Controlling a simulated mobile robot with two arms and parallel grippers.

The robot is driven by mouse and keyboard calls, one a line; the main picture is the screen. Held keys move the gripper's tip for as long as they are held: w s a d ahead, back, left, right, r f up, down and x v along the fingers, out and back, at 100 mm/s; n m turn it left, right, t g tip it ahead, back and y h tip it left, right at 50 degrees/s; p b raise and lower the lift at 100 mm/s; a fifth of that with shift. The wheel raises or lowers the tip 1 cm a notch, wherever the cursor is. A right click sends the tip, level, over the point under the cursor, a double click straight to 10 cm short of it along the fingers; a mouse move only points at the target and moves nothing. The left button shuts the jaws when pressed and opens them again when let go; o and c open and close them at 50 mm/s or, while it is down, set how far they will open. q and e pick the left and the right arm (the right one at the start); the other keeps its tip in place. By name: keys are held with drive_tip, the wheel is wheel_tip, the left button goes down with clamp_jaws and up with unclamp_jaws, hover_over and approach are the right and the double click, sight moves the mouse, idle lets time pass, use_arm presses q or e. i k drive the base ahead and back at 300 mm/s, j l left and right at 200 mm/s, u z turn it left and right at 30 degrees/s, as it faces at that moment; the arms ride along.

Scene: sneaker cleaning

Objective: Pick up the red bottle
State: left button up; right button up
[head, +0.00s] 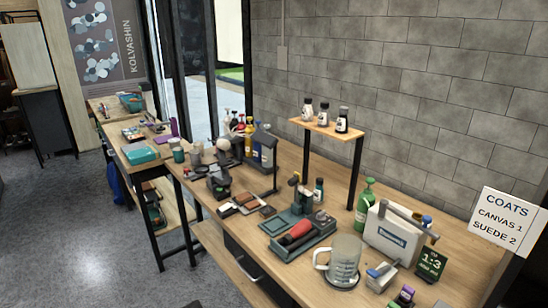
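No gripper of mine shows in the head view. A red rounded object (298,230) lies on a dark green tray (318,239) on the long wooden bench; I cannot tell whether it is a bottle or a tool. A group of bottles stands farther back on the bench. A yellow bottle (250,137) and a blue bottle (267,157) can be made out there.
The wooden bench (440,232) runs along the grey block wall. A clear measuring jug (343,262), a green bottle (364,203) and a light grey case (394,238) crowd its near part. A raised shelf (326,128) holds small bottles. Floor (75,205) at left is free.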

sight(304, 226)
drive_tip(key=j+z, duration=0.1)
drive_tip(key=z, duration=0.35)
drive_tip(key=i+j+z, duration=0.25)
drive_tip(key=j, duration=0.2)
drive_tip(key=j+z, duration=0.25)
drive_tip(key=j, duration=0.2)
drive_tip(key=j+z, duration=0.25)
drive_tip(key=j, duration=0.25)
drive_tip(key=i, duration=0.05)
